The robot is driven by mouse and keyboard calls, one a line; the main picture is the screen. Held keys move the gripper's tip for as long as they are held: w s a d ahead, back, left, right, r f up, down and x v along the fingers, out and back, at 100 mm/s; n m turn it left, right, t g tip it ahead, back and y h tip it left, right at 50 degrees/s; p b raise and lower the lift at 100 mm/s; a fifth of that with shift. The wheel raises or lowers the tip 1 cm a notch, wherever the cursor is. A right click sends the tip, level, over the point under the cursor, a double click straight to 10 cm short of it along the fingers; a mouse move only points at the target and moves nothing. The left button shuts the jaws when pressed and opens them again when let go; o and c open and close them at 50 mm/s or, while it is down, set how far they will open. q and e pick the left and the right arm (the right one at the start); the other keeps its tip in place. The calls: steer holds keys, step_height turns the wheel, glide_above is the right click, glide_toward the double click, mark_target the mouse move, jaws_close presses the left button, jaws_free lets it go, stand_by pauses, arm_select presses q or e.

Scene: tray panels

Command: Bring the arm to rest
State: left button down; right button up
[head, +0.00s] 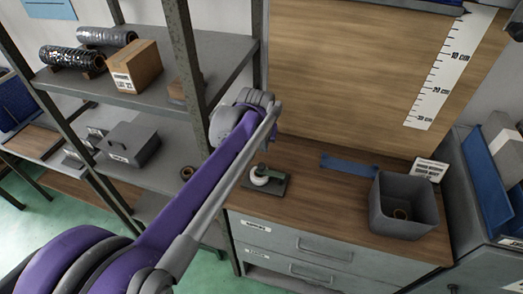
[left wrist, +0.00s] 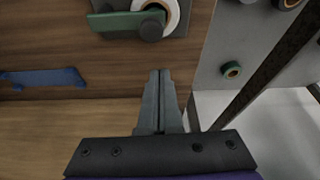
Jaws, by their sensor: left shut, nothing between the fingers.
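My left arm (head: 200,185), purple and grey, reaches from the lower left of the head view out over the wooden bench top (head: 320,200). My left gripper (left wrist: 160,72) is shut and empty in the left wrist view, its two grey fingers together. In the head view its tip (head: 272,138) is small and mostly hidden behind the wrist. A dark plate (head: 281,187) with a green lever (left wrist: 125,22) and a white round part (head: 261,176) is on the bench near the gripper, apart from the fingers in the left wrist view. My right gripper is not in view.
Drawers (head: 300,245) are below.

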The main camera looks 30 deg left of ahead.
arm_select(q)
steer(key=w+v, duration=0.1)
steer(key=v, duration=0.9)
steer(key=s+d+f+m, duration=0.1)
steer(key=s+d+f, duration=0.4)
steer(key=s+f, duration=0.3)
steer(key=s+d+f+m+t+h, duration=0.1)
steer(key=s+d+f+m, duration=0.1)
steer(key=s+d+f, duration=0.3)
steer(key=s+f, duration=0.4)
steer(key=s, duration=0.1)
steer(key=shift+s+d+m, duration=0.2)
steer(key=shift+s+m, duration=0.05)
steer(key=shift+m, duration=0.05)
steer(key=shift+f, duration=0.1)
